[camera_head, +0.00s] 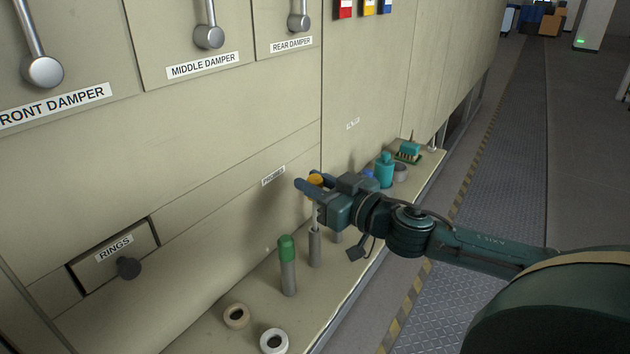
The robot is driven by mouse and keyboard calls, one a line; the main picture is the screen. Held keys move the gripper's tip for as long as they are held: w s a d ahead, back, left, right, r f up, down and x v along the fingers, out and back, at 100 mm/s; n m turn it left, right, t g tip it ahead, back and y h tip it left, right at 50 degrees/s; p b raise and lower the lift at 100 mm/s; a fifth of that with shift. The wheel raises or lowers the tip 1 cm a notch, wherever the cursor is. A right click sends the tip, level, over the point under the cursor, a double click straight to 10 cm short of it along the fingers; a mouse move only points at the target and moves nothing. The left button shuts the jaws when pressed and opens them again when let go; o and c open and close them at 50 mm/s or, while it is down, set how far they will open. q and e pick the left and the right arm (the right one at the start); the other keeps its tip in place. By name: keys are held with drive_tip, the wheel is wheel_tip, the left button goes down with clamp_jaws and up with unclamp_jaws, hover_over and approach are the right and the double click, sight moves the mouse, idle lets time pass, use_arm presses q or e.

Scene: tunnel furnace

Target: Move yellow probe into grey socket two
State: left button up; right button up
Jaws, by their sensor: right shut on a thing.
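The yellow probe (316,179) shows as a yellow cap between the fingers of my right gripper (310,188). My right gripper is shut on it, above the ledge and close to the furnace wall. A thin pale shaft shows below the gripper, over an upright grey socket (315,248); I cannot tell whether its tip is inside. Another grey socket (337,238) stands just behind, partly hidden by the gripper. A green-capped probe (287,248) stands upright in a grey socket (289,279) nearer the front. My left gripper is not in view.
A tan ring (228,321) and a white ring (265,342) lie at the near end of the ledge (256,282). A teal bottle (384,172) and a green device (409,151) stand at the far end. The furnace wall (220,150) rises close behind. A rings drawer (116,252) is shut.

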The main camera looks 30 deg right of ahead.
sight(315, 233)
drive_tip(key=shift+f, duration=0.3)
drive_tip(key=shift+f+b, duration=0.9)
drive_tip(key=shift+f, duration=0.35)
drive_tip(key=shift+f+b, duration=1.15)
drive_tip(key=shift+f, duration=0.65)
drive_tip(key=shift+f, duration=0.15)
drive_tip(key=shift+f, duration=0.3)
